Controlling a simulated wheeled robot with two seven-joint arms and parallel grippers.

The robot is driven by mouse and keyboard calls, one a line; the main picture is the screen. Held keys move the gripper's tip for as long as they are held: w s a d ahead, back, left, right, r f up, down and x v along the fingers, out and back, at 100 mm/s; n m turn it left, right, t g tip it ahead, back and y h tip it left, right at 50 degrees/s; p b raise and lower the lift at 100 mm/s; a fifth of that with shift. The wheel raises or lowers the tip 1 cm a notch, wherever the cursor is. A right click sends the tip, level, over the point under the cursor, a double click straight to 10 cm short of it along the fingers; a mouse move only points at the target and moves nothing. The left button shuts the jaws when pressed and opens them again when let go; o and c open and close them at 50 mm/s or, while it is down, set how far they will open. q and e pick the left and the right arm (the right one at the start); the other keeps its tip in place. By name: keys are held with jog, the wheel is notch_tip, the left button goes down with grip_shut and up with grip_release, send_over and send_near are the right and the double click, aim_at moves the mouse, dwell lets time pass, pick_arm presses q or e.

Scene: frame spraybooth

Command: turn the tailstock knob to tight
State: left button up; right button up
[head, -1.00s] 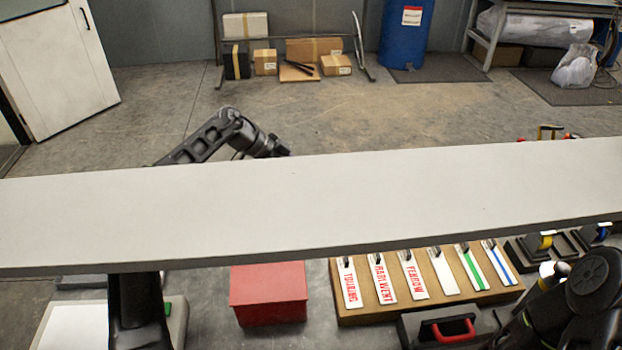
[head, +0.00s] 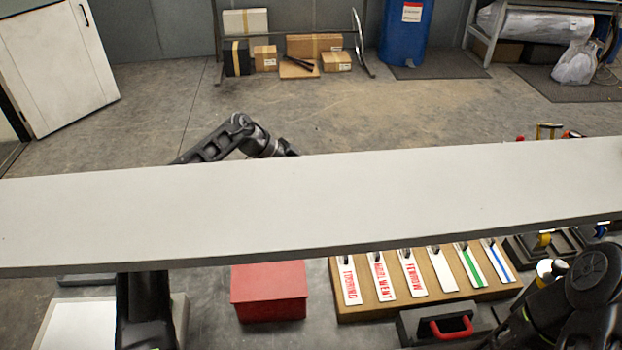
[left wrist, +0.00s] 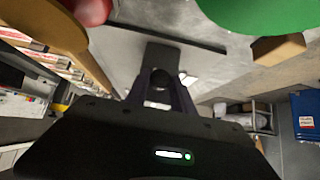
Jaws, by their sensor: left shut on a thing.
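My left arm rises from the lower left, passes under a long pale board (head: 330,205) and shows again beyond its far edge. The board hides my left gripper in the head view. In the left wrist view my left gripper (left wrist: 160,85) has its two dark fingers close together around a small dark round thing (left wrist: 160,77), which looks like the tailstock knob. Its setting cannot be read. My right arm is at the lower right of the head view; its gripper cannot be made out.
Below the board are a red box (head: 268,291), a wooden rack (head: 385,306) of lettered and striped plates, and a dark case with a red handle (head: 450,327). In the left wrist view, a large green shape (left wrist: 265,12) fills the top right.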

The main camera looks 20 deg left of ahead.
pick_arm(q)
grip_shut()
jog(key=shift+s+m+t+y, duration=0.25)
jog(key=shift+m+t, duration=0.35)
jog(key=shift+t, duration=0.4)
jog(key=shift+w, duration=0.1)
jog(key=o, duration=0.8)
grip_release()
jog(key=shift+o, duration=0.2)
